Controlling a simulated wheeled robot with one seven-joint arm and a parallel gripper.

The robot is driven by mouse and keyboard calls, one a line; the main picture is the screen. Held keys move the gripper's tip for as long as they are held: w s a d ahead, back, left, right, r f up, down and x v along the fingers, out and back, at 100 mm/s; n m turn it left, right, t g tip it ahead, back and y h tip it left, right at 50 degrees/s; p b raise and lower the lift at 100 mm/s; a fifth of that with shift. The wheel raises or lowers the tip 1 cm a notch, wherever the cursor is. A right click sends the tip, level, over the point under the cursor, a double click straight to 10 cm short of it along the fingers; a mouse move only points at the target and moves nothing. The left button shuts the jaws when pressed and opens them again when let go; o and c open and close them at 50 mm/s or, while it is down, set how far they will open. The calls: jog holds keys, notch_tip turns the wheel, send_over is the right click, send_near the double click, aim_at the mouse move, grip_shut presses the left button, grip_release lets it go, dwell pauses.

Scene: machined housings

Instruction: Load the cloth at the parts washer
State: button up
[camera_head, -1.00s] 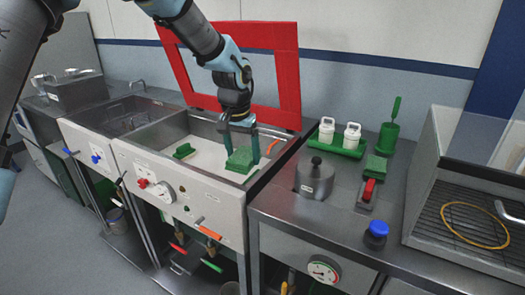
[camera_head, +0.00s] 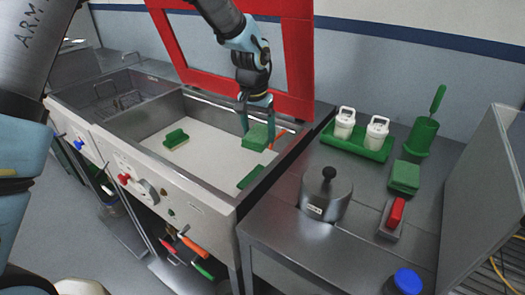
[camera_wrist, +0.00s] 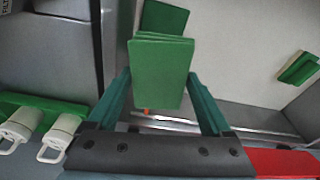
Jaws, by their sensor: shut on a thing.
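My gripper (camera_head: 257,118) is shut on a green folded cloth (camera_head: 259,138), over the back right part of the open washer basin (camera_head: 215,170). In the wrist view the cloth (camera_wrist: 160,72) sits between the two fingers of my gripper (camera_wrist: 160,85), its layered edge showing. I cannot tell whether its underside touches the basin floor. A flat dark green piece (camera_head: 250,177) lies in the basin nearer the front right wall.
The red-framed lid (camera_head: 298,70) stands open behind the basin. To the right are a green tray with white bottles (camera_head: 357,140), a lidded steel pot (camera_head: 326,193), another green folded piece (camera_head: 405,177) and a red-handled tool (camera_head: 393,217). The basin's middle is clear.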

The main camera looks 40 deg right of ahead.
jog(key=shift+w+d+f+b, duration=0.15)
jog(key=shift+f+b, duration=1.25)
jog(key=shift+f, duration=2.35)
jog(key=shift+d+f+b, duration=0.1)
jog(key=shift+f+b, duration=1.3)
jog(key=shift+f, duration=2.3)
jog(key=shift+f+b, duration=0.4)
jog(key=shift+f, duration=0.15)
notch_tip(320, 180, up, 7)
jog(key=p, duration=0.4)
